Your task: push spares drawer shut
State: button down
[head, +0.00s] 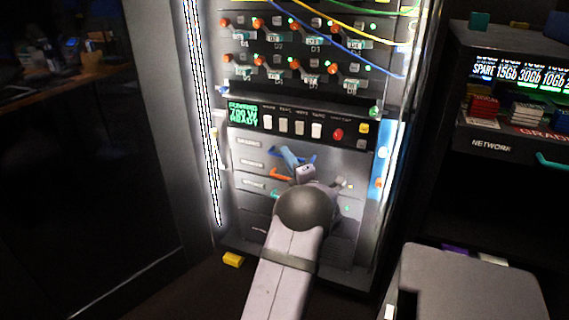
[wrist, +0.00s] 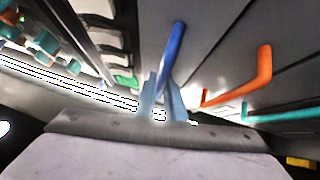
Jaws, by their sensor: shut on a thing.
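My gripper (wrist: 161,100) is at the drawer fronts (head: 252,164) low in the lit rack. Its pale blue fingers are shut on a blue handle (wrist: 173,48), which rises from between them in the wrist view. The blue handle also shows in the head view (head: 289,155), partly covered by my gripper. An orange handle (wrist: 240,85) and a teal handle (wrist: 285,115) are beside it, clear of the fingers. The drawer labels are too small to read, so I cannot tell which drawer is the spares drawer. My arm hides part of the lower fronts.
Above the drawers are a control panel (head: 302,125) with a green display, and rows of orange-tipped switches and cables. A dark shelf unit (head: 498,150) marked NETWORK stands right. A grey box (head: 470,285) is at lower right. A yellow block (head: 233,259) lies on the floor.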

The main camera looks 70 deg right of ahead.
jog(key=shift+d+f, duration=0.1)
jog(key=shift+d, duration=0.35)
jog(key=shift+d+r, duration=0.25)
jog(key=shift+s, duration=0.1)
jog(key=c, duration=2.1)
grip_release()
jog(key=shift+s+a+f, duration=0.15)
jog(key=shift+s+a, duration=0.1)
jog(key=shift+s, duration=0.15)
jog(key=p+v, duration=0.1)
jog(key=v, duration=0.5)
jog(key=shift+a, duration=0.3)
